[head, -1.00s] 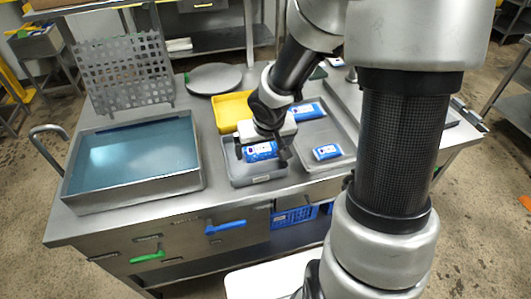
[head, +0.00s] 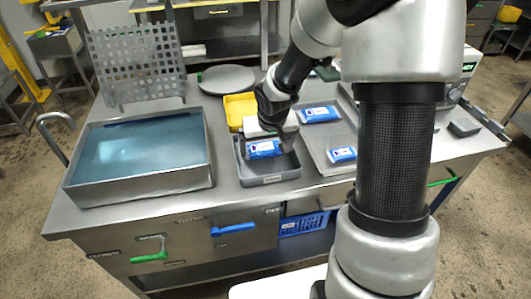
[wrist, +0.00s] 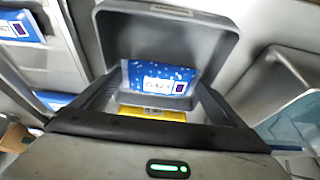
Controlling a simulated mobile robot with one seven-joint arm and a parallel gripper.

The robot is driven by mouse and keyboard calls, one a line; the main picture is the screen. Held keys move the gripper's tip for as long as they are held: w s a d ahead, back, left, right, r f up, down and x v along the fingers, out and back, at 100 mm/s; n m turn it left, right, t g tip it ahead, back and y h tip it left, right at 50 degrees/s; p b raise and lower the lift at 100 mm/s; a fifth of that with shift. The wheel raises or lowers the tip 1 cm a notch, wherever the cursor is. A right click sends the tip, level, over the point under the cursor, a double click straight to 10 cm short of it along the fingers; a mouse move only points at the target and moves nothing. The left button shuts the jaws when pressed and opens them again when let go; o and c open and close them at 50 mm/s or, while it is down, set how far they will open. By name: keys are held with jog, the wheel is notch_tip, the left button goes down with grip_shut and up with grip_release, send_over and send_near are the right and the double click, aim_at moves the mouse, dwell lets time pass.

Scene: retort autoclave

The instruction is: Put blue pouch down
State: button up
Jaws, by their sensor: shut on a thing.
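My gripper (head: 264,147) is shut on a blue pouch (head: 263,150) with a white label. It holds the pouch over the grey bin (head: 268,180) at the middle of the steel table. In the wrist view the pouch (wrist: 158,78) sits between the two fingers (wrist: 155,88), with the bin (wrist: 165,35) around and beyond it. I cannot tell whether the pouch touches the bin floor. Two other blue pouches, a far one (head: 319,114) and a near one (head: 342,154), lie on the flat grey tray (head: 322,165) to the right.
A yellow tray (head: 237,105) stands right behind the grey bin. A water-filled steel basin (head: 140,190) is on the left, with a perforated plate (head: 135,60) upright behind it. A round grey disc (head: 227,79) lies at the back.

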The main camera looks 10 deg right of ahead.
jog(key=shift+f, duration=1)
jog(key=shift+f, duration=0.1)
jog(key=shift+f+b, duration=0.2)
jog(key=shift+b, duration=0.2)
jog(key=o, duration=0.8)
jog(key=shift+r, duration=0.15)
jog(key=shift+r+p, duration=0.45)
jog(key=p+v, duration=0.3)
jog(key=v, duration=0.8)
jog(key=shift+s+r, duration=0.15)
jog(key=shift+r, duration=0.05)
